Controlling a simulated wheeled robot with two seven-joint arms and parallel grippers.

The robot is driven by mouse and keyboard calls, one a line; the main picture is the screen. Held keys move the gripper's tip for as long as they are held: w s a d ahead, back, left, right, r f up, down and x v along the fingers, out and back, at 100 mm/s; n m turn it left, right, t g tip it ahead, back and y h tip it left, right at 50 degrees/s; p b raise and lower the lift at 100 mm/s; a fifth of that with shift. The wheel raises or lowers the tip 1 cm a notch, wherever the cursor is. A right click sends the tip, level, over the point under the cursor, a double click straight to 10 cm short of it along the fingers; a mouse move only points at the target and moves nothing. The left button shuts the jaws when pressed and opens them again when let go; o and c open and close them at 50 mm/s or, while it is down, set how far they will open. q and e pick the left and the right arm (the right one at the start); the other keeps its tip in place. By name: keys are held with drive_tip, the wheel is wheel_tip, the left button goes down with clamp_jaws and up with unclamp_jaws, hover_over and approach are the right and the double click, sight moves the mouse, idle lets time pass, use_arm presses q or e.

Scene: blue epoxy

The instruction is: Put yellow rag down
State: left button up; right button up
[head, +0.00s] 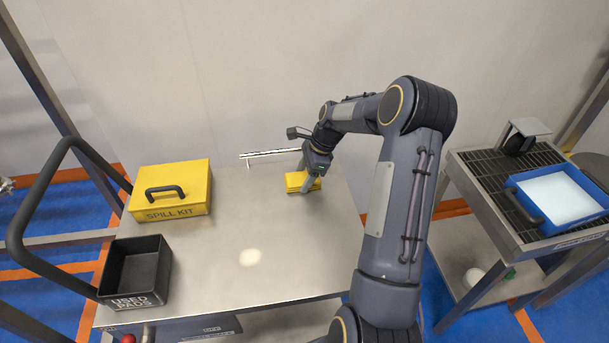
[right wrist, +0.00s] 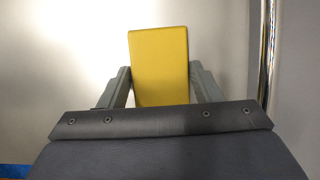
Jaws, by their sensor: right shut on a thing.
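The yellow rag (head: 296,181) is a folded, flat block at the back right of the steel cart top (head: 215,250). My right gripper (head: 311,178) reaches down to it and is shut on it. In the right wrist view the rag (right wrist: 160,65) sits between the two fingers of my right gripper (right wrist: 161,88). The rag appears to be at or close to the cart surface; I cannot tell whether it touches. My left gripper is not in view.
A yellow spill kit box (head: 190,188) stands at the back left of the cart. A black used pads bin (head: 136,272) is at the front left. A pale round spot (head: 250,257) marks the clear middle. A blue tray (head: 560,195) sits on a grated stand at right.

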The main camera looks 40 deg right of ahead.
drive_tip(key=shift+s+a+f, duration=0.1)
drive_tip(key=shift+s+f, duration=0.1)
drive_tip(key=shift+f, duration=0.35)
drive_tip(key=o, duration=0.9)
drive_tip(key=shift+f, duration=0.2)
drive_tip(key=shift+r, duration=0.15)
drive_tip(key=w+p+v, duration=0.1)
drive_tip(key=p+v, duration=0.1)
drive_tip(key=v, duration=1.1)
drive_tip(key=s+a+r+n, duration=0.2)
drive_tip(key=a+r+n, duration=0.1)
drive_tip(key=a+r, duration=0.2)
drive_tip(key=s+a+r+n+t, duration=0.1)
drive_tip(key=s+a+r+n, duration=0.5)
drive_tip(key=a, duration=0.3)
drive_tip(key=s+a+f+n, duration=0.1)
drive_tip(key=s+a+n, duration=0.3)
drive_tip(key=s, duration=0.1)
drive_tip(key=s+a+f+n+t, duration=0.1)
drive_tip(key=s+a+f+n, duration=0.1)
drive_tip(key=s+a+n, duration=0.2)
drive_tip(key=s+a+f+n+t, duration=0.1)
drive_tip(key=s+a+n, duration=0.3)
drive_tip(key=s, duration=0.3)
drive_tip(key=shift+f+n, duration=0.4)
drive_tip(key=shift+n, duration=0.2)
